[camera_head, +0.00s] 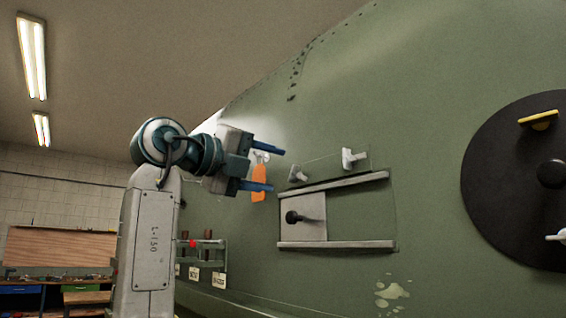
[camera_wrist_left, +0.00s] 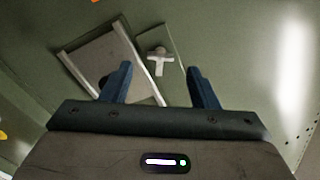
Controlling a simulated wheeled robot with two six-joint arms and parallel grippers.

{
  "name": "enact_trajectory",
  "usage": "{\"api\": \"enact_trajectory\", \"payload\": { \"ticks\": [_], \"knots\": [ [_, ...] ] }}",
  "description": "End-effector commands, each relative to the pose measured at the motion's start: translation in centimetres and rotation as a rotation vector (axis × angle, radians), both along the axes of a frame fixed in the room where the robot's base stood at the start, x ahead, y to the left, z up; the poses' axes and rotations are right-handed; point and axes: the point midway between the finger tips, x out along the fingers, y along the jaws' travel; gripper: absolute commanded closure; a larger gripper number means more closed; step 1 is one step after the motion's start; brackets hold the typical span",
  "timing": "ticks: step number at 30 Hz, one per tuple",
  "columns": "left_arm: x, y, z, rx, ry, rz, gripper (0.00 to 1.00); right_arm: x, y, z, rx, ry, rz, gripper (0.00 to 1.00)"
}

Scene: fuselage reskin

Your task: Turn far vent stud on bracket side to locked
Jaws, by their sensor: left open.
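Two pale T-handled studs sit on a thin green plate (camera_head: 325,166) on the fuselage skin. The left stud (camera_head: 298,173) is nearer my gripper; the right stud (camera_head: 353,157) is farther right. My left gripper (camera_head: 277,169) is open and empty, its two blue fingers pointing right towards the plate. In the left wrist view, one pale stud (camera_wrist_left: 158,60) appears between the fingertips (camera_wrist_left: 158,68), apart from them, its T-handle tilted. Which stud this is I cannot tell for certain. My right gripper is not in view.
Below the plate, a pale sliding panel (camera_head: 310,225) with a black knob (camera_head: 292,217) sits between two rails. An orange tag (camera_head: 258,183) hangs behind my gripper. A black round cover (camera_head: 520,190) is at the right. A labelled rack (camera_head: 207,250) is lower left.

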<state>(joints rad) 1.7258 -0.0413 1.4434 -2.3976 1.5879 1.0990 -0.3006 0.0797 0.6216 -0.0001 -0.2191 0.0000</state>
Motion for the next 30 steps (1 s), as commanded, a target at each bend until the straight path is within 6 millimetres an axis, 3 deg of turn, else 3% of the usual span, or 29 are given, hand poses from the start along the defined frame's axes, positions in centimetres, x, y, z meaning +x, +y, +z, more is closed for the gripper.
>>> {"api": "enact_trajectory", "payload": {
  "ticks": [1, 7, 19, 26, 30],
  "knots": [
    [0.7, -0.8, 0.3, 0.001, 0.003, -0.003, 0.45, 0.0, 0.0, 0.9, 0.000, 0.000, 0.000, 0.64],
    [2.5, -2.5, 0.2, 0.000, 0.000, -0.001, 0.45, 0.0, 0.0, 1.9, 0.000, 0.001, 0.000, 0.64],
    [3.0, -3.0, 0.0, 0.000, -0.001, 0.000, 0.45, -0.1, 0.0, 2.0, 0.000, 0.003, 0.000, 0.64],
    [3.0, -3.0, 0.0, 0.000, -0.001, 0.000, 0.90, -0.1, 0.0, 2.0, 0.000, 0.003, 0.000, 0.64],
    [3.0, -3.0, 0.0, 0.002, -0.003, 0.000, 0.90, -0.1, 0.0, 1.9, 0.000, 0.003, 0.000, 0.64]
  ]
}}
